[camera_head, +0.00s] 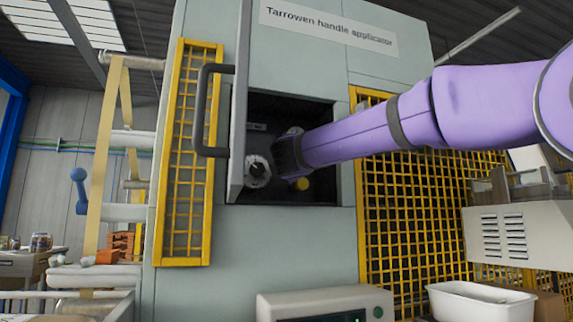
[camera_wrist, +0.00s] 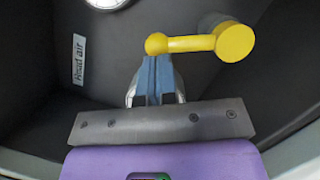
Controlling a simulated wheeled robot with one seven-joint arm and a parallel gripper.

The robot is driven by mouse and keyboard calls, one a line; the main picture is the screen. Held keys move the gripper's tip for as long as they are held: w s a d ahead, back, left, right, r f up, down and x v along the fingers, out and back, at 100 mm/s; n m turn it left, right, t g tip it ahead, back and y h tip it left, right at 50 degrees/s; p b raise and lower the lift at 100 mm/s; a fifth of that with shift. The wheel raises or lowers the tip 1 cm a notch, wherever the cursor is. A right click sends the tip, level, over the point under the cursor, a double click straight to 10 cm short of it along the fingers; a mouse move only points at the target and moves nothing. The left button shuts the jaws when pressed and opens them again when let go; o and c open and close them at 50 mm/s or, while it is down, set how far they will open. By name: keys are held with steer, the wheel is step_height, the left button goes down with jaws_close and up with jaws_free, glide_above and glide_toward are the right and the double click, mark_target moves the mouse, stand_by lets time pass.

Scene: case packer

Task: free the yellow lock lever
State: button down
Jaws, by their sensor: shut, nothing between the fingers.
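The yellow lock lever (camera_wrist: 190,43) is inside the dark opening of the machine. In the wrist view it lies nearly level, with a round knob at its left end and a thick hub at its right end. In the head view only a small yellow part (camera_head: 301,184) shows below my gripper; the rest is hidden. My gripper (camera_wrist: 157,65) is shut and empty. Its blue fingertips appear right at the underside of the knob; whether they touch it I cannot tell.
A round white gauge (camera_head: 257,171) sits left of my gripper in the opening. A "Head air" label (camera_wrist: 79,60) is on the inner wall. The open door (camera_head: 240,100) with its dark handle (camera_head: 202,110) stands at the opening's left. Yellow mesh guards (camera_head: 410,215) flank the opening.

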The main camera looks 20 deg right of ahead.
steer(key=shift+d+r+m, duration=0.1)
steer(key=shift+d+m, duration=0.05)
steer(key=shift+m, duration=0.15)
steer(key=d+m+g, duration=0.1)
steer(key=m, duration=0.2)
steer(key=d+r+m+g, duration=0.1)
steer(key=d+m, duration=0.1)
steer(key=d+r+m, duration=0.1)
steer(key=d+m, duration=0.1)
steer(key=m, duration=0.1)
steer(key=shift+d+m+g, duration=0.25)
steer(key=shift+m+g, duration=0.05)
steer(key=shift+g, duration=0.1)
steer(key=shift+d, duration=0.1)
stand_by(0.3)
